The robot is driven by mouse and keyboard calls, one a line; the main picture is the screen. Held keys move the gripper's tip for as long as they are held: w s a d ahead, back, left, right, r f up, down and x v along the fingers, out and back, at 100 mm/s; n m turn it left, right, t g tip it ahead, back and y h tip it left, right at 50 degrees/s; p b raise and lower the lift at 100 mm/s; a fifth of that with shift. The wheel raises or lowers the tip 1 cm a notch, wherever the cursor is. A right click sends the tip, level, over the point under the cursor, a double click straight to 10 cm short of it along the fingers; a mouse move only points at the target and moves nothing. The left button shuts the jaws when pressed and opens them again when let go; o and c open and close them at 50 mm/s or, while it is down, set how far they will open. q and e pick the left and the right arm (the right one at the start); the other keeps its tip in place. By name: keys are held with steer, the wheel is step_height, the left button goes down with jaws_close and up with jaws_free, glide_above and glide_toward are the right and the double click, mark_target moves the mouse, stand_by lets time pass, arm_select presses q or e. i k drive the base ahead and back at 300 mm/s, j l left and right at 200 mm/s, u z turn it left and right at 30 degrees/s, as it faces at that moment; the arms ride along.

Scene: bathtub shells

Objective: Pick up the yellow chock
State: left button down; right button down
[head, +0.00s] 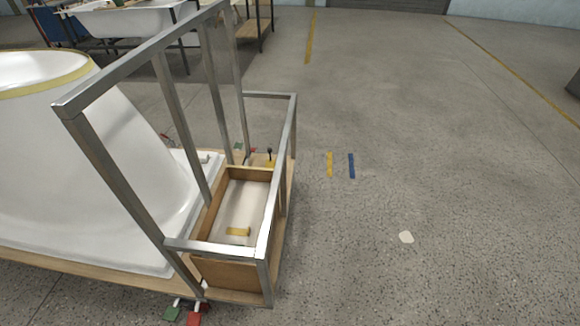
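A small yellow block (238,231), which looks like the yellow chock, lies on the pale floor of an open wooden box (230,273). The box sits within a grey metal frame (140,185) at the end of a wooden base. Another yellow piece (262,162) shows beyond the box, near a small black-topped part; it is too small to tell what it is. Neither of my grippers is in view.
A large white tub shell (110,170) stands on the wooden base at left. Green (172,314) and red (195,319) pieces sit at the base's near edge.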

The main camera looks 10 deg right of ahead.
mark_target(270, 163)
steer(key=i+l+u, duration=0.15)
steer(key=i+l, duration=0.15)
steer(key=i+l+u, duration=0.1)
steer(key=i+l, duration=0.2)
steer(key=i+l+u, duration=0.15)
steer(key=l, duration=0.25)
steer(key=i+l+u, duration=0.15)
steer(key=i+l, duration=0.2)
steer(key=i+l+u, duration=0.1)
steer(key=i+l, duration=0.15)
steer(key=l, duration=0.25)
steer(key=i+l+u, duration=0.15)
steer(key=l, duration=0.3)
steer(key=i+l+u, duration=0.1)
steer(key=i+l, duration=0.15)
steer(key=l, duration=0.2)
steer(key=i+l+u, duration=0.15)
steer(key=l, duration=0.35)
